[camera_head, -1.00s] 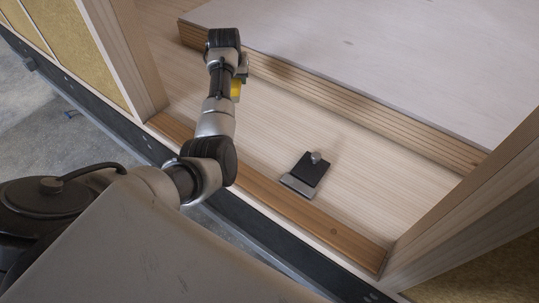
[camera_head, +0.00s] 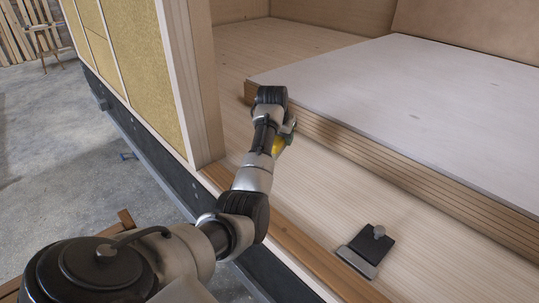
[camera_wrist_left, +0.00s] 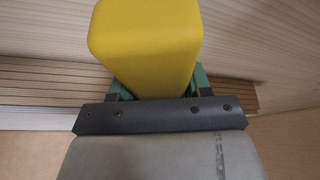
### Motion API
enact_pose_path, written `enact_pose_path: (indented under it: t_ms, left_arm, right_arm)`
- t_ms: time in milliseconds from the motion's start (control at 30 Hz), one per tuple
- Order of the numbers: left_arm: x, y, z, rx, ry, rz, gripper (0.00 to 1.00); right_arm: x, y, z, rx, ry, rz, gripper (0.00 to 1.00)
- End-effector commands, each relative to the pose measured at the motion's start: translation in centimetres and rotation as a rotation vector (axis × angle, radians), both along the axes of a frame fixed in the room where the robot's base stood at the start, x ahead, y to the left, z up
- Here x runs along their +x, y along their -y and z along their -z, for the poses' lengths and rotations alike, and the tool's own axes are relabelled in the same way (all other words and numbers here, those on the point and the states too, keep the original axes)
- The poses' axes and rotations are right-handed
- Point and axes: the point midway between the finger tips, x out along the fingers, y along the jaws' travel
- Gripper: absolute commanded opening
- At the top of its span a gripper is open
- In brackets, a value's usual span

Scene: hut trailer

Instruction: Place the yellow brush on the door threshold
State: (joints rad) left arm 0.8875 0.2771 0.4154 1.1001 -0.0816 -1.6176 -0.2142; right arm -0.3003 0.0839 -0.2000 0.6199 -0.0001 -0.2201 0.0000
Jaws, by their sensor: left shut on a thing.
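The yellow brush (camera_wrist_left: 146,42) fills the upper middle of the left wrist view, and a bit of it shows in the head view (camera_head: 278,146). My left gripper (camera_head: 287,135) is shut on it, with green fingers on both sides of the yellow part in the wrist view (camera_wrist_left: 158,84). The gripper is over the pale wood floor inside the doorway, near the stack of boards. The door threshold (camera_head: 300,244) is the brown wooden strip along the doorway's near edge, partly hidden by my left arm. My right gripper is not in view.
A dark flat tool with a grey edge and a knob (camera_head: 369,251) lies at the threshold's right part. A stack of boards (camera_head: 400,165) with a pale top stands beyond the floor strip. A wooden door post (camera_head: 196,90) rises left of my arm.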

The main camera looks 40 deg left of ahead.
Motion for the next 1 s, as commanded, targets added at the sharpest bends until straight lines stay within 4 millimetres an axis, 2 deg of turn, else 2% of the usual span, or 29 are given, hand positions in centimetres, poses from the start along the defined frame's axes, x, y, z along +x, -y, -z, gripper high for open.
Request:
enact_pose_path:
  t_ms: [100, 300, 467, 700, 1000]
  left_arm:
    - [-0.9, -2.7, 1.5, -0.001, -0.003, -0.002, 0.27]
    - [-1.7, -5.5, 3.3, 0.000, 0.001, -0.001, 0.27]
    - [-1.9, -5.9, 4.3, -0.001, 0.000, 0.002, 0.27]
    - [-1.9, -5.9, 7.4, 0.000, 0.001, 0.000, 0.27]
    - [-1.9, -5.9, 7.8, 0.001, 0.002, 0.001, 0.27]
  right_arm:
    - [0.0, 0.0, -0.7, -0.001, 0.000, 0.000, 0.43]
    - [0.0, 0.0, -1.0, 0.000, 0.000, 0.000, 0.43]
    - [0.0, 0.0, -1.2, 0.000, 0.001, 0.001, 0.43]
    - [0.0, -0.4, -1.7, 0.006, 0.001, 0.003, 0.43]
    - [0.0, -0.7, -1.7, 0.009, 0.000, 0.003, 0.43]
